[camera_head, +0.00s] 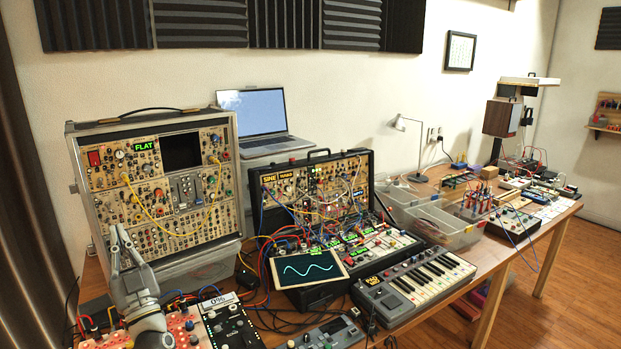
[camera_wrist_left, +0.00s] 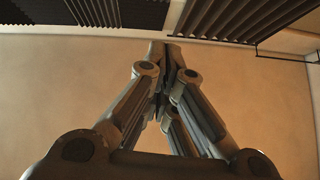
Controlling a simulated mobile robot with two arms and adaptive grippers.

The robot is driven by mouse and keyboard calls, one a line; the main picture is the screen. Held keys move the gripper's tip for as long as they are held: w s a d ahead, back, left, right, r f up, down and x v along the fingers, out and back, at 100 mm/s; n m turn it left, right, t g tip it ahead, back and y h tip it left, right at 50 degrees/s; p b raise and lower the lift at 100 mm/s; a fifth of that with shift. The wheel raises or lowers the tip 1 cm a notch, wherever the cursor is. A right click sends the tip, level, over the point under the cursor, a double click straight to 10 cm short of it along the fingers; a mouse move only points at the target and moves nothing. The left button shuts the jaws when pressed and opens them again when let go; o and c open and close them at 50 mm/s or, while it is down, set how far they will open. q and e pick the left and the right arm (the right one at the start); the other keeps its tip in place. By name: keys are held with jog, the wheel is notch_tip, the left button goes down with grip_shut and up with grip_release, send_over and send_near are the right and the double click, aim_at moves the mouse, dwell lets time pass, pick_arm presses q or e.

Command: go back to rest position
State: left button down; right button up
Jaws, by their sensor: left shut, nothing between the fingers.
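My left gripper (camera_head: 119,236) points upward at the lower left of the head view, in front of the large modular synth case (camera_head: 160,180) with its "FLAT" display. In the left wrist view the fingers of my left gripper (camera_wrist_left: 167,48) meet at the tips, shut with nothing between them, against a bare wall and dark foam panels. From the head view I cannot tell whether the gripper touches the case. My right gripper is in neither view.
A second synth case (camera_head: 318,190) with cables, a small screen (camera_head: 309,268) showing a wave, and a keyboard (camera_head: 415,285) crowd the table. A pink patch panel (camera_head: 185,328) and a black module (camera_head: 232,328) lie near my left arm. Clear bins (camera_head: 440,228) stand further right.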

pick_arm(q)
jog(key=s+d+f+m+h, duration=0.1)
jog(key=d+f+m+h, duration=0.9)
jog(key=f+h, duration=0.4)
jog(key=s+d+f+m+g+h, duration=0.1)
jog(key=s+d+f+g+h, duration=0.4)
jog(key=s+f, duration=0.4)
jog(key=s+d+f+g+y, duration=0.1)
jog(key=s+f+g, duration=0.3)
jog(key=s, duration=0.5)
jog(key=s+d+f+n+g, duration=0.1)
jog(key=s+f+g, duration=0.3)
jog(key=s, duration=0.6)
jog(key=s+d+f+g+y, duration=0.1)
jog(key=s+f+g, duration=0.25)
jog(key=s, duration=0.55)
notch_tip(320, 180, down, 27)
jog(key=s+g, duration=0.2)
jog(key=s+a+f+g, duration=0.1)
jog(key=s+a+f, duration=0.1)
jog(key=s+f, duration=1.3)
jog(key=shift+s+a+f, duration=0.15)
jog(key=shift+s+a, duration=0.2)
jog(key=shift+s, duration=0.3)
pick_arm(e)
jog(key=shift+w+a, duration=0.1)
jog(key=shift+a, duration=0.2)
